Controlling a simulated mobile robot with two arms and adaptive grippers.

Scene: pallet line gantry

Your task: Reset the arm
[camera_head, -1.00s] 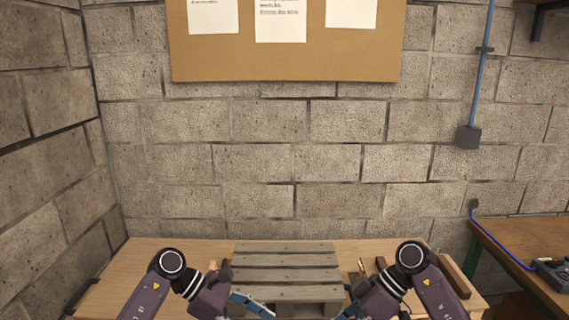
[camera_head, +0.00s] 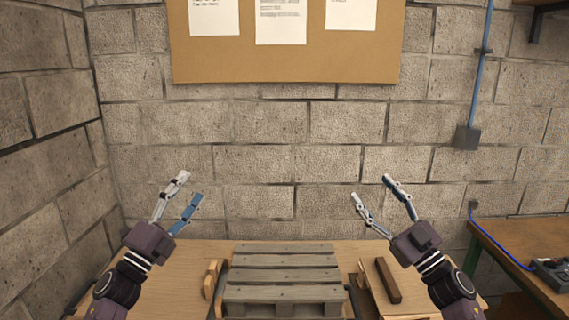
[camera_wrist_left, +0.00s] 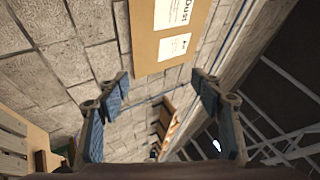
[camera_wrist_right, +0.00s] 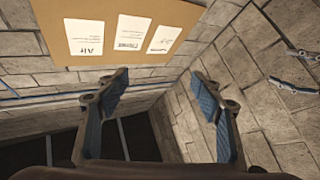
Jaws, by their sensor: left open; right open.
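In the head view my left gripper (camera_head: 188,188) is raised at the left, above the table's left part, with its fingers pointing up. It is open and empty. My right gripper (camera_head: 372,187) is raised at the right, also pointing up, open and empty. Both stand in front of the block wall and clear of everything on the table. In the left wrist view the fingers (camera_wrist_left: 162,78) are spread with nothing between them. In the right wrist view the fingers (camera_wrist_right: 160,76) are likewise spread and empty.
A grey wooden pallet (camera_head: 284,275) lies on the wooden table (camera_head: 210,250) between my arms. A dark brown bar (camera_head: 388,280) lies to its right, and small wooden pieces (camera_head: 210,279) lie to its left. A side bench (camera_head: 500,236) stands at the right. A corkboard (camera_head: 285,66) hangs above.

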